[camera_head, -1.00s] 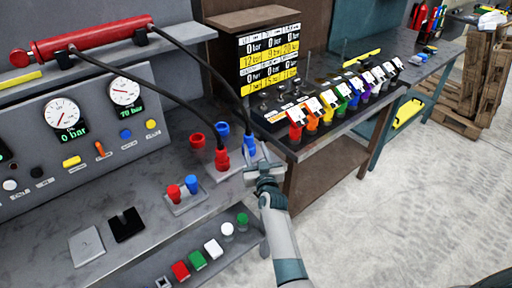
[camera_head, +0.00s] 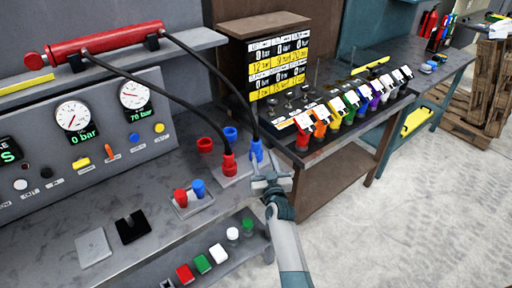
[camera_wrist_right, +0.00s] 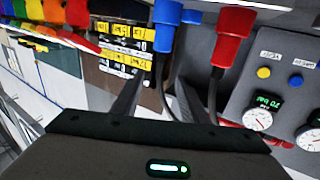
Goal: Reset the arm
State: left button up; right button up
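My right gripper (camera_head: 268,178) is over the front edge of the bench, just in front of the blue hose connector (camera_head: 257,150). In the right wrist view its two fingers (camera_wrist_right: 158,92) are apart with nothing held between them. The blue connector (camera_wrist_right: 170,22) and red connector (camera_wrist_right: 232,38) hang beyond the fingertips there. In the head view the red connector (camera_head: 229,165) stands on a grey plate beside the blue one. Black hoses run from both up to a red cylinder (camera_head: 100,45) on the shelf. My left gripper is not in view.
A gauge panel (camera_head: 95,125) stands at the left; its gauges read 0 bar and 70 bar. Red and blue caps (camera_head: 190,190) sit on a small plate. A row of coloured handles (camera_head: 350,105) stands on the right bench. The floor (camera_head: 400,220) at right is clear.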

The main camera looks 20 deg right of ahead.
jog(key=s+a+f+n+g+y, duration=0.15)
jog(key=s+f+g, duration=0.3)
jog(key=s, duration=0.65)
jog(key=s+a+f+n+g+y, duration=0.1)
jog(key=s+f+n+g+y, duration=0.15)
jog(key=s+f, duration=0.6)
jog(key=s+r+g+h, duration=0.2)
jog(key=s+g, duration=0.6)
jog(key=s, duration=2.3)
notch_tip(320, 180, down, 37)
jog(key=s+b, duration=0.1)
jog(key=b, duration=0.7)
jog(key=s+d+f+g+b, duration=0.1)
jog(key=s+d+f+b, duration=0.1)
jog(key=s+f, duration=0.7)
jog(key=s+d+f+g+b, duration=0.1)
jog(key=s+f+b, duration=0.3)
jog(key=s+f, duration=0.4)
notch_tip(320, 180, down, 6)
jog(key=shift+s+d+r, duration=0.25)
jog(key=shift+s+d, duration=0.1)
jog(key=shift+d, duration=0.05)
